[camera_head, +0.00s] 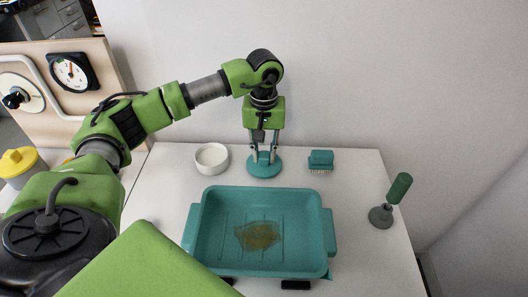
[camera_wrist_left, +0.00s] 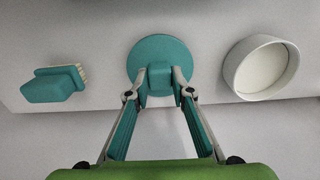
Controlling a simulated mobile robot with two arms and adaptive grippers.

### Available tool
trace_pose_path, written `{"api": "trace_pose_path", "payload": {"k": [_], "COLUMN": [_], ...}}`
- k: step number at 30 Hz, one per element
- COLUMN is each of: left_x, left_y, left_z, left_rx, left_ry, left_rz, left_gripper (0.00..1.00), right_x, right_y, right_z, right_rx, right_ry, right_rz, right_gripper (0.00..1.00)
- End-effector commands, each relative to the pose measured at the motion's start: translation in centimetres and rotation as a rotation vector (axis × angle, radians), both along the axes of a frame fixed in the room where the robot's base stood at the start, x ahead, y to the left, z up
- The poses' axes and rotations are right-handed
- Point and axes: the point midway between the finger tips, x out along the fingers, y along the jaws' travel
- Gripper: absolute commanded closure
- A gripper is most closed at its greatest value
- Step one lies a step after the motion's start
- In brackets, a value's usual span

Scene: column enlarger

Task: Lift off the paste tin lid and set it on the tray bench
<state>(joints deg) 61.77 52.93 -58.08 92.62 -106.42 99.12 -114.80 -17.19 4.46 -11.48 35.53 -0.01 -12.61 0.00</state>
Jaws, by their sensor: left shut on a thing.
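The round teal paste tin lid (camera_head: 264,166) has a block-shaped knob on top. My left gripper (camera_head: 263,155) points down from above and is shut on that knob. In the left wrist view, the fingertips (camera_wrist_left: 159,78) press on both sides of the knob, and the lid (camera_wrist_left: 150,50) spreads out flat below them. The lid is level, on or very close to the white tray bench (camera_head: 357,200); I cannot tell if it touches. The white paste tin (camera_head: 211,159) stands uncovered to its left, and also shows in the left wrist view (camera_wrist_left: 261,68). My right gripper is not in view.
A teal tray (camera_head: 210,235) with a brown patch inside lies in front of the lid. A teal brush (camera_head: 321,158) lies right of the lid. A green-handled tool (camera_head: 391,200) stands near the bench's right edge. A wall rises behind. A yellow-lidded pot (camera_head: 20,165) is far left.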

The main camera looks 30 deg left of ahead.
Motion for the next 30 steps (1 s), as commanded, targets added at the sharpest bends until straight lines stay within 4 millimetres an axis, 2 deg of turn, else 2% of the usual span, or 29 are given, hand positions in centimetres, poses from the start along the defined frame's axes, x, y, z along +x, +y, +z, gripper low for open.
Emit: {"api": "trace_pose_path", "payload": {"k": [9,10,12,30], "left_x": [0.0,0.0,-0.01,-0.01], "left_y": [0.01,0.02,0.01,0.01], "left_z": [-0.12,-0.12,-0.12,-0.12], "left_rx": [0.0,0.0,0.0,0.0], "left_ry": [0.0,0.0,0.0,0.0], "left_rz": [0.0,0.0,0.0,0.0], "left_gripper": [1.0,0.71,0.59,0.59], "right_x": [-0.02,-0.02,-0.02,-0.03], "right_y": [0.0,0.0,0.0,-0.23], "right_z": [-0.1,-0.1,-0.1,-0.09], "right_rx": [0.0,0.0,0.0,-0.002], "right_ry": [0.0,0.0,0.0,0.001], "right_rz": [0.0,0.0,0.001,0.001], "right_gripper": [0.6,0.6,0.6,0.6]}}
